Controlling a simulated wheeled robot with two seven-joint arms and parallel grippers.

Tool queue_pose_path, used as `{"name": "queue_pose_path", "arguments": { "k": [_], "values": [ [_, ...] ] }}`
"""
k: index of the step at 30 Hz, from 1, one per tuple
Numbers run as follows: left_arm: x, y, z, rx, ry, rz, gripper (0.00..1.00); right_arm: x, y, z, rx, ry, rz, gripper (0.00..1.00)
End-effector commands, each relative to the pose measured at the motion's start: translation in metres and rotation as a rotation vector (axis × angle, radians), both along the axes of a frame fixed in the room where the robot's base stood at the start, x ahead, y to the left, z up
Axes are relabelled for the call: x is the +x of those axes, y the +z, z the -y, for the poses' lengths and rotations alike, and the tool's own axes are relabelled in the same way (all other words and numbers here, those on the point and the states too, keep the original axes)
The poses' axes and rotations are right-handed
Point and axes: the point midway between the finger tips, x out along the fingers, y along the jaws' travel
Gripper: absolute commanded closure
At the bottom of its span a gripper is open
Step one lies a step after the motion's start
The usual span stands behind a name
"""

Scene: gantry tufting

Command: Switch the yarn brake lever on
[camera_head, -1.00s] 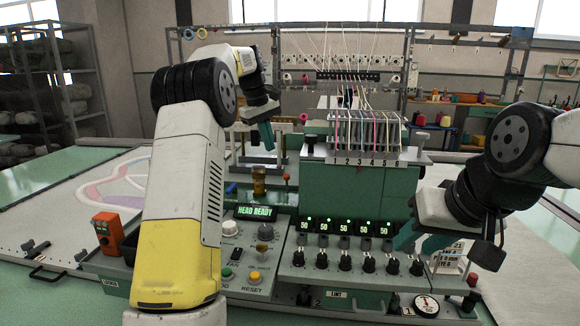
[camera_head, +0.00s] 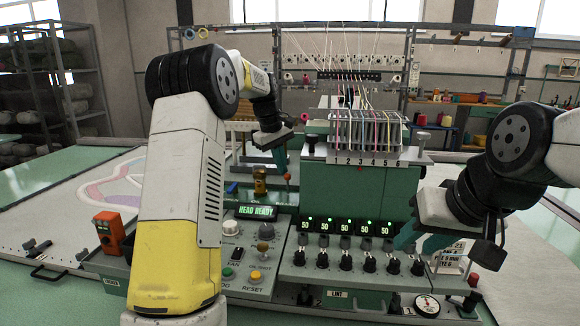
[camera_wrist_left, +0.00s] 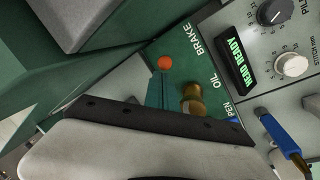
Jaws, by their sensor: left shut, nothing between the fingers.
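The yarn brake lever shows as an orange ball knob (camera_head: 287,176) on the green panel behind the control console. In the left wrist view the knob (camera_wrist_left: 165,63) is beside the printed word BRAKE. My left gripper (camera_head: 281,160) is shut and empty, its teal fingers pointing down just above the knob. In the left wrist view the shut fingertips (camera_wrist_left: 161,82) appear right by the knob; I cannot tell whether they touch it. The lever's shaft is mostly hidden behind the fingers. My right gripper (camera_head: 420,240) looks open and empty at the right end of the console.
A brass oil cup (camera_wrist_left: 193,100) stands close beside my left fingers. A blue-handled part (camera_wrist_left: 282,130) lies nearby. The HEAD READY display (camera_head: 256,212) and dials are in front. The green tufting head (camera_head: 345,200) with several threads stands to the right of the lever.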

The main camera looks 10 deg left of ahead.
Motion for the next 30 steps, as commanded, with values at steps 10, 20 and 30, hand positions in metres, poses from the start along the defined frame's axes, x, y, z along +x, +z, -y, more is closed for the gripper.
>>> {"name": "queue_pose_path", "arguments": {
  "k": [10,20,30],
  "values": [
    [-0.005,0.0,0.0,0.001,0.0,0.05,1.0,0.0,0.0,0.0,0.0,0.0,0.0,0.62],
    [-0.011,-0.001,0.0,0.001,0.0,0.106,1.0,0.0,0.0,0.0,0.0,0.0,0.0,0.62],
    [-0.027,-0.005,0.0,0.001,0.0,0.268,1.0,0.0,0.0,0.0,0.0,0.0,0.0,0.62]
  ]
}}
